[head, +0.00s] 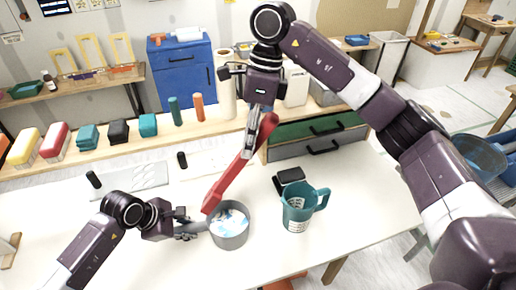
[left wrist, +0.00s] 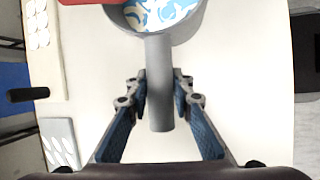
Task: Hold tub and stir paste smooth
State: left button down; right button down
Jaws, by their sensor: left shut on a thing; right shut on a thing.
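A grey tub (head: 229,240) stands on the white table. White and blue unevenly mixed paste (head: 228,217) shows inside it and also in the left wrist view (left wrist: 165,12). My left gripper (head: 190,231) is shut on the tub's grey handle (left wrist: 159,90), which lies between its fingers in the left wrist view. My right gripper (head: 255,119) is shut on a long red stirring tool (head: 240,165) and holds it tilted. The tool's lower end is at the tub's upper left rim in the head view; whether it touches paste I cannot tell.
A teal measuring jug (head: 299,212) stands right of the tub, with a small black item (head: 289,178) behind it. Two dark cylinders (head: 93,179) and pale trays (head: 135,181) lie behind left. Green and grey drawers (head: 318,137) stand behind. The front table is clear.

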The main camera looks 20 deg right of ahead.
jog(key=shift+a+r+g+h, duration=0.15)
jog(key=shift+a+r+h, duration=0.15)
jog(key=shift+r, duration=0.15)
jog(key=shift+a+r+g+h, duration=0.15)
jog(key=shift+r+h, duration=0.15)
jog(key=shift+r, duration=0.1)
jog(key=shift+d+r+h, duration=0.3)
jog(key=shift+d+r, duration=0.05)
jog(key=shift+r, duration=0.2)
notch_tip(320, 180, down, 13)
jog(key=shift+f, duration=0.15)
jog(key=shift+a, duration=0.1)
dwell(0.4)
